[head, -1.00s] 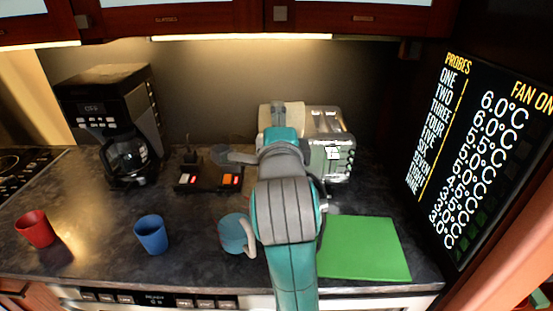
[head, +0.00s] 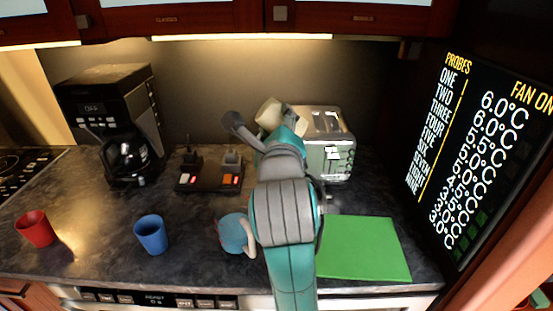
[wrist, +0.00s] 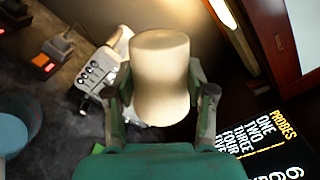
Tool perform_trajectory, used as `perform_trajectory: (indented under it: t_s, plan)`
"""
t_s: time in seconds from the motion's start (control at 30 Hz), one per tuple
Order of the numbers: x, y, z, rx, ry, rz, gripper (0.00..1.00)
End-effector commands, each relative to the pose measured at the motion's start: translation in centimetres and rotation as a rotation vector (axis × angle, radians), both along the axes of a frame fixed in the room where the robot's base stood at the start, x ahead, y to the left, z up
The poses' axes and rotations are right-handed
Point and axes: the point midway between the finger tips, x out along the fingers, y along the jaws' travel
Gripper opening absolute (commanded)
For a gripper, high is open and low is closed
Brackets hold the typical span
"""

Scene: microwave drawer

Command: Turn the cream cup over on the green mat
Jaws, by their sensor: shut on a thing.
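The cream cup (head: 268,112) is held in the air above the back of the counter, just left of the toaster, and is tilted in the head view. In the wrist view the cream cup (wrist: 160,85) fills the space between the two fingers of my gripper (wrist: 160,92), which press on its sides. I cannot tell which end of the cup is open. The green mat (head: 362,248) lies bare on the counter at the front right, apart from the cup. My arm hides part of the counter in the middle.
A silver toaster (head: 329,140) stands behind the mat. A blue-grey mug (head: 233,232) is left of my arm, with a blue cup (head: 151,235) and a red cup (head: 36,229) farther left. A coffee maker (head: 112,120) and dark switch unit (head: 208,179) stand behind. A display (head: 490,150) borders the right.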

Motion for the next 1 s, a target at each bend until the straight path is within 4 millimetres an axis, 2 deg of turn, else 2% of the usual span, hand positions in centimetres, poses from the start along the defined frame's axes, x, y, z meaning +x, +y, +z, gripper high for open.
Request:
perform_trajectory:
  t_s: [0.23, 0.57, 0.67, 1.0]
  plan:
    - [0.0, 0.01, 0.0, 0.213, -0.001, 0.0, 0.17]
    - [0.0, 0.01, 0.01, 0.224, -0.002, 0.0, 0.17]
    - [0.0, -0.01, 0.01, 0.168, -0.002, 0.0, 0.17]
    - [0.0, -0.03, 0.03, -0.21, 0.0, -0.001, 0.17]
